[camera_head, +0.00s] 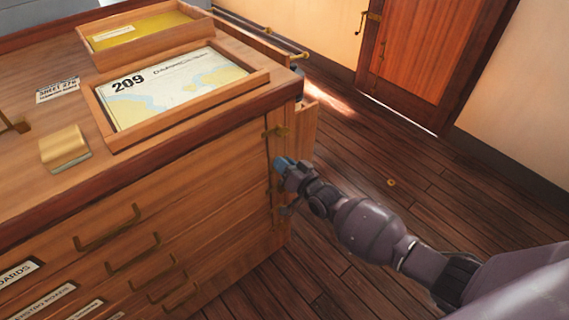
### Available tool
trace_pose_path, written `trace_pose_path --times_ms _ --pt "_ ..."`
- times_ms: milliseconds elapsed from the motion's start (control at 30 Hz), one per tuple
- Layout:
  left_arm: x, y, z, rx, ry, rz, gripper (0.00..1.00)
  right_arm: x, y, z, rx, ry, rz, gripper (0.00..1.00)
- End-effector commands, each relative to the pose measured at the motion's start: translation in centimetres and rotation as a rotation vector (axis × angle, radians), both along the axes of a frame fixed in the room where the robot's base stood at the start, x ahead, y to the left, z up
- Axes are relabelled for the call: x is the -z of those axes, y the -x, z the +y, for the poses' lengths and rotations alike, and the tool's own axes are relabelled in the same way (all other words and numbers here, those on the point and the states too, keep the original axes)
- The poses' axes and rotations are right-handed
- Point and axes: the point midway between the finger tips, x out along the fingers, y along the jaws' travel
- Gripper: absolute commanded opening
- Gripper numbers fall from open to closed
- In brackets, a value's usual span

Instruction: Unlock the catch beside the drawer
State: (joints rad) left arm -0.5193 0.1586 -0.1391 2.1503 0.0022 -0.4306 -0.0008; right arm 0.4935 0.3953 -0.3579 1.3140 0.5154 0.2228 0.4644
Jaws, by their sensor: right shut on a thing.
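The wooden chart cabinet (215,170) fills the left of the head view, with several drawers in its front. Brass drawer handles (108,232) run down that front. A brass fitting (276,132) sits near the top of the cabinet's right front edge, above my gripper. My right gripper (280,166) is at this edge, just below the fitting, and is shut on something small. The gripper hides what it holds, so I cannot tell whether it is the catch. My left gripper is not in view.
A narrow wooden panel (306,120) stands out at the cabinet's right side. The plank floor (400,165) is mostly clear up to the wooden door (425,50).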

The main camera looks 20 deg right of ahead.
Motion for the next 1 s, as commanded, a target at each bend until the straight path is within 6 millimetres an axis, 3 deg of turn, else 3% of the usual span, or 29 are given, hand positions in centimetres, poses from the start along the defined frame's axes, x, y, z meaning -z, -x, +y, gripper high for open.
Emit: trace_pose_path --times_ms 500,1000 --pt "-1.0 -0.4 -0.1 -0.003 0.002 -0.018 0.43 0.0 0.0 0.0 0.001 0.398 -0.144 0.0" --pt "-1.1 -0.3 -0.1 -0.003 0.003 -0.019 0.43 0.1 0.0 0.0 -0.001 0.535 -0.193 0.0"
